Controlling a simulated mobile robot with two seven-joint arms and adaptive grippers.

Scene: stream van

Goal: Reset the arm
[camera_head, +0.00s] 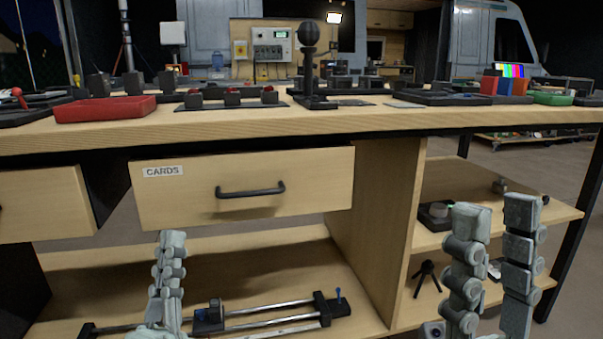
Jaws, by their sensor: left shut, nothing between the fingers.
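My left gripper (172,240) points up in front of the lower shelf, below the drawer labelled CARDS (310,180). Its grey fingers are together with nothing between them, and it looks apart from the drawer. My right gripper (497,214) is at the lower right, in front of the side shelves. Its two fingers stand upright with a clear gap between them, and it holds nothing. The arms behind both grippers are mostly out of the picture.
The wooden table (400,121) spans the view, with a red tray (105,108) and a black stand with a ball (309,65) on top. The CARDS drawer sticks out. A slider rail (270,325) lies on the lower shelf; a small tripod (427,275) stands at right.

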